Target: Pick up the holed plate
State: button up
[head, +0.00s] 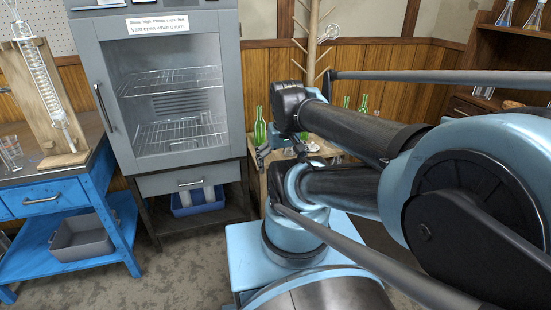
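I cannot make out a holed plate in the head view. Much of the small wooden table (257,185) behind my arm is hidden, and the small items on it are too small to tell. My arm reaches from the right toward this table. My gripper (264,153) seems to be the small dark part at the arm's far end, beside the table's left edge. Its fingers are too small and partly hidden, so I cannot tell whether they are open or hold anything.
Green bottles (260,127) stand on the wooden table. A grey glass-front cabinet (120,60) with wire racks stands left of it. A blue bench (80,198) at far left bears a wooden stand with a glass coil (45,80). A shelf (510,33) holds flasks at upper right. Floor shows front left.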

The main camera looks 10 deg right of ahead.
aim_at(312, 147)
jog(key=z, duration=0.05)
jog(key=k, duration=1.15)
jog(key=u, duration=0.6)
jog(key=i, duration=1.45)
jog(key=z, duration=0.55)
